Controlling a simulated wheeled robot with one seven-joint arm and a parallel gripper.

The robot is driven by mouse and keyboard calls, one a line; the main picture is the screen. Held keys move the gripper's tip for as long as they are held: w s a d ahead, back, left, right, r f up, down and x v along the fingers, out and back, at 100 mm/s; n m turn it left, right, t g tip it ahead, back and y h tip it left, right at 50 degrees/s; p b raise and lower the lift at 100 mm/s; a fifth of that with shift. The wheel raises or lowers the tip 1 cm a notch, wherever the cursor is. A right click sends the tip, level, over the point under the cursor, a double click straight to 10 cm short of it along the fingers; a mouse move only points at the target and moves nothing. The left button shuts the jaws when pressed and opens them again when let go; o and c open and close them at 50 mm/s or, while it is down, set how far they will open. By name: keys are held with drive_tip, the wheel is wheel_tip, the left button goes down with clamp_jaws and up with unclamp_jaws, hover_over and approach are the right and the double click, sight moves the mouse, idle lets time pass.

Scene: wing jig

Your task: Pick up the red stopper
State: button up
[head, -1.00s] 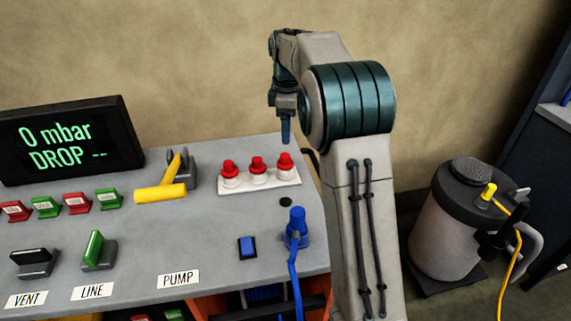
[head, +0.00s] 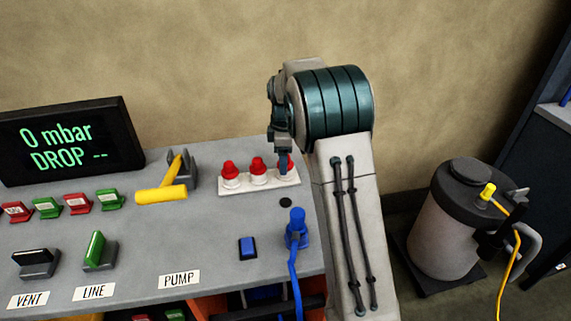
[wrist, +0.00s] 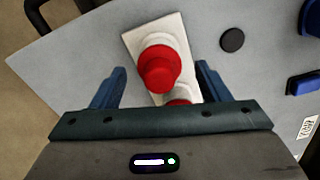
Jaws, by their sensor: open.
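Several red stoppers sit in white collars on a white rack (head: 262,185) on the grey bench top. The left stopper (head: 229,168) and middle stopper (head: 257,165) show clear in the head view. The right stopper (head: 291,165) is partly hidden behind my gripper (head: 283,165). In the wrist view one red stopper (wrist: 160,69) stands between and just beyond the fingertips of my gripper (wrist: 160,82). The blue fingers are apart on either side of it, with nothing held. Another stopper (wrist: 180,102) is mostly hidden by the gripper body.
A yellow-handled lever (head: 162,194) stands left of the rack. A blue plug with a hose (head: 297,228), a blue switch (head: 248,247) and a black disc (head: 285,203) are in front. The display (head: 62,145) stands at the back left.

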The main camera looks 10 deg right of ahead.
drive_tip(key=c, duration=1.1)
drive_tip(key=shift+o, duration=0.2)
drive_tip(key=shift+r, duration=0.2)
drive_tip(key=shift+r, duration=0.25)
drive_tip(key=r, duration=0.3)
drive_tip(key=shift+d+r+b, duration=0.2)
drive_tip(key=shift+r+b, duration=0.15)
drive_tip(key=s+d+r+p, duration=0.1)
drive_tip(key=s+d+r, duration=0.7)
drive_tip(key=r, duration=0.1)
drive_tip(key=shift+r, duration=0.3)
drive_tip(key=shift+f, duration=0.1)
